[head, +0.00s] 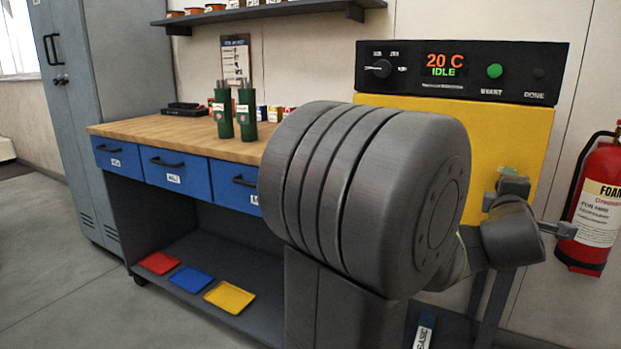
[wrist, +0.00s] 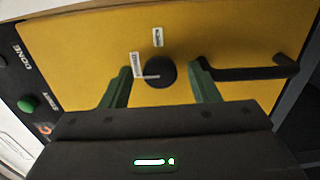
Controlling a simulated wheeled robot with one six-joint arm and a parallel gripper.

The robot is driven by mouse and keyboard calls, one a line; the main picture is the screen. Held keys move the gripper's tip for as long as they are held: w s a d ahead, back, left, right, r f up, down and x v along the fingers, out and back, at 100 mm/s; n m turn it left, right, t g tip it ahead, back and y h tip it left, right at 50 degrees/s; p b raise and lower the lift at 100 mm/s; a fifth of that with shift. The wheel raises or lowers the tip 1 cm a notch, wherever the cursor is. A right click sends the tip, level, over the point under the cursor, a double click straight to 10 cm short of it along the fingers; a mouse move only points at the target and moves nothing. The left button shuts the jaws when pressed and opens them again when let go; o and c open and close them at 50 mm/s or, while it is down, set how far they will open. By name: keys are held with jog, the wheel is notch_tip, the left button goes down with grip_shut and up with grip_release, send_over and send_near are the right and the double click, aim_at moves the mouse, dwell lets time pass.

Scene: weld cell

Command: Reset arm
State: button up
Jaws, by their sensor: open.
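My gripper (wrist: 162,70) shows in the wrist view with its two green fingers spread apart and nothing between them. Beyond the fingertips is the yellow front of the oven (wrist: 230,35), with a round black knob (wrist: 160,72) in line with the gap. A black bar handle (wrist: 255,70) is to the right of the right finger. In the head view, my grey arm fills the middle foreground and hides part of the yellow oven front (head: 400,103). The gripper's fingers are not clear there.
The oven's black panel (head: 460,71) reads 20 C and IDLE. A wooden-topped workbench (head: 150,128) bears green canisters (head: 222,110). Red, blue and yellow trays (head: 230,297) lie on its lower shelf. A fire extinguisher (head: 597,205) is at the right. Open floor is at the left.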

jog(key=p+v, duration=0.3)
jog(key=v, duration=1)
jog(key=b+x, duration=0.3)
jog(key=x, duration=1)
jog(key=shift+w+d+f, duration=0.15)
jog(key=shift+w, duration=0.2)
jog(key=shift+w+d+r+m+p, duration=0.1)
jog(key=shift+r+m+p, duration=0.2)
jog(key=shift+p, duration=0.25)
jog(key=shift+r+m+p, duration=0.1)
jog(key=shift+m+p, duration=0.2)
jog(key=shift+p, duration=0.1)
jog(key=m+p, duration=0.4)
jog(key=p, duration=0.1)
jog(key=shift+p, duration=0.4)
jog(key=m+p, duration=0.4)
jog(key=p, duration=0.2)
jog(key=shift+p, duration=0.35)
jog(key=m+p, duration=0.5)
jog(key=p, duration=0.4)
jog(key=m+p, duration=0.2)
jog(key=p, duration=0.3)
jog(key=shift+m, duration=0.4)
jog(key=shift+f+m+p, duration=0.2)
jog(key=shift+m+p, duration=0.1)
jog(key=shift+p, duration=0.3)
jog(key=shift+a+f+m+p, duration=0.1)
jog(key=shift+a+m+p, duration=0.1)
jog(key=shift+m+p, duration=0.15)
